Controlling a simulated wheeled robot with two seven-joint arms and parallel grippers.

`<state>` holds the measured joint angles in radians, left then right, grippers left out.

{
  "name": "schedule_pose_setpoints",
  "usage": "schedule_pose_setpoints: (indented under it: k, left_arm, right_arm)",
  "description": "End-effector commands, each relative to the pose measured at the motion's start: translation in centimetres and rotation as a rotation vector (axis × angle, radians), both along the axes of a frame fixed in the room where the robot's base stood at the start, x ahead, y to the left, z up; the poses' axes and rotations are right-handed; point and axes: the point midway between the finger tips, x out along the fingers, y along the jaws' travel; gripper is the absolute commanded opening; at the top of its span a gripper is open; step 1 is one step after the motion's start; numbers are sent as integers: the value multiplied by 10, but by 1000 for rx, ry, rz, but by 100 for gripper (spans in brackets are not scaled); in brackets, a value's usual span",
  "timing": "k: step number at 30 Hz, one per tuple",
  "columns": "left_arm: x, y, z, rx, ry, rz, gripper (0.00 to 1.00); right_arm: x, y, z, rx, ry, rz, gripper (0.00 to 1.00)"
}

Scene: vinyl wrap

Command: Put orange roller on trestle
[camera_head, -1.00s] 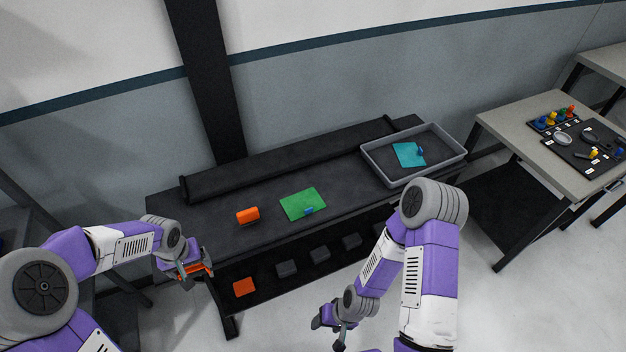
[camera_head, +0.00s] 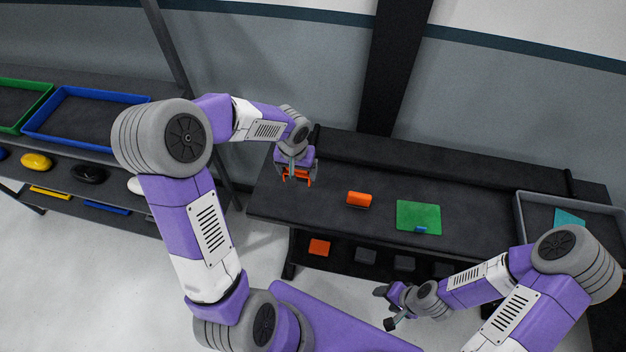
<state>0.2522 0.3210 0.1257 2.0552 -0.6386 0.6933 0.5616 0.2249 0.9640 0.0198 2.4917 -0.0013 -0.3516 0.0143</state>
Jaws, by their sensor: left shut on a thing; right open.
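My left gripper (camera_head: 296,178) is shut on an orange thing, which looks like the orange roller (camera_head: 288,172). Much of it is hidden by the fingers. The gripper is over the left end of the black trestle table (camera_head: 330,160); I cannot tell whether the roller touches the top. My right gripper (camera_head: 384,307) is open and empty in front of the table, low at its front side.
An orange block (camera_head: 359,199) and a green sheet (camera_head: 418,216) with a blue piece lie on the table. A grey tray (camera_head: 520,215) is at its right end. Orange and dark blocks sit on the lower shelf. A shelf with blue (camera_head: 30,125) and green trays stands left.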

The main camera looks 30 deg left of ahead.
Motion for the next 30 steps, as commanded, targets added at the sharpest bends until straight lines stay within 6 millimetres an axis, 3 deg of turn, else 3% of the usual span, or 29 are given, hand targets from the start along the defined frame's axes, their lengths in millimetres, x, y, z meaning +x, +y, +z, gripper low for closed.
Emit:
schedule_pose_setpoints:
  k: [3,11,17,30]
  left_arm:
    - [-1,0,-28,-1,5,0,58]
    - [0,0,-50,-1,2,1,58]
    - [-1,0,-78,-1,3,-1,58]
    - [0,0,-85,0,0,0,58]
  right_arm:
    - [0,0,-9,0,-1,0,60]
    - [0,0,-14,0,-1,0,60]
    - [1,0,-22,0,-1,0,60]
    - [1,0,-27,0,-1,0,60]
